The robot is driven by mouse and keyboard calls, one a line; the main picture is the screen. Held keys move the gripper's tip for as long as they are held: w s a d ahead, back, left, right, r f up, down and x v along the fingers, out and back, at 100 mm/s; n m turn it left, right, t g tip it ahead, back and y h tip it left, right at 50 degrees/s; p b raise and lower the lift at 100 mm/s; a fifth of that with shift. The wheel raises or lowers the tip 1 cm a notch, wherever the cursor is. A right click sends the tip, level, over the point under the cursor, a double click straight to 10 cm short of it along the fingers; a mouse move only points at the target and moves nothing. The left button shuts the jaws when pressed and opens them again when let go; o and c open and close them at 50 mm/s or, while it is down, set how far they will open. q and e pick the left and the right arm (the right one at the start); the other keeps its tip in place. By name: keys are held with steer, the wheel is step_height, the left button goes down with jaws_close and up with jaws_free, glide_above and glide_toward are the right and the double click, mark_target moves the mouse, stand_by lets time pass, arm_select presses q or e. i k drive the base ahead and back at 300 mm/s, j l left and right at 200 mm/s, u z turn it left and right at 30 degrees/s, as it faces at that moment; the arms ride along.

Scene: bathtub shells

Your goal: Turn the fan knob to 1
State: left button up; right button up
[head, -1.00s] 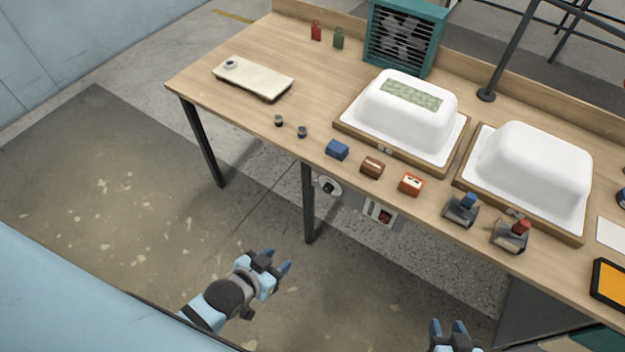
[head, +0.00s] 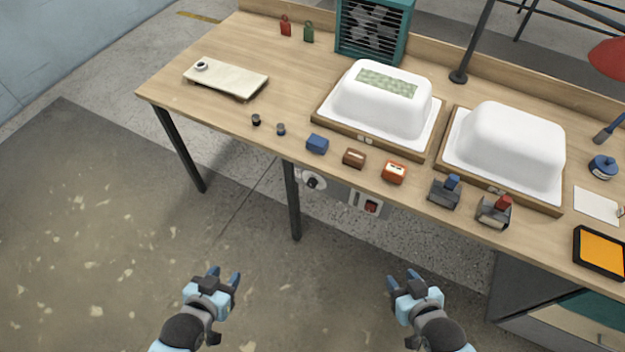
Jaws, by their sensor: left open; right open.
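A teal box fan (head: 373,30) with a grey grille stands at the back of the workbench. Below the bench's front edge, beside a table leg, is a round pale dial with a dark knob (head: 312,181), which may be the fan knob. Its setting is too small to read. My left gripper (head: 224,275) is open and empty, over the floor in front of the bench, below and left of the dial. My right gripper (head: 403,280) is open and empty, below and right of the dial. Both are apart from the bench.
A box with a red switch (head: 367,203) hangs right of the dial. The bench (head: 215,115) carries two white tub shells (head: 375,105), (head: 505,145), a pale board (head: 235,82), small blocks and tape dispensers near the front edge. The floor (head: 310,300) between my grippers is clear.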

mark_target(311, 182)
steer(key=i+j+z, duration=0.35)
steer(key=j, duration=0.8)
steer(key=i+j+z, duration=0.15)
steer(key=j+z, duration=0.2)
steer(key=j, duration=0.8)
steer(key=j+z, duration=0.35)
steer(key=j, duration=0.9)
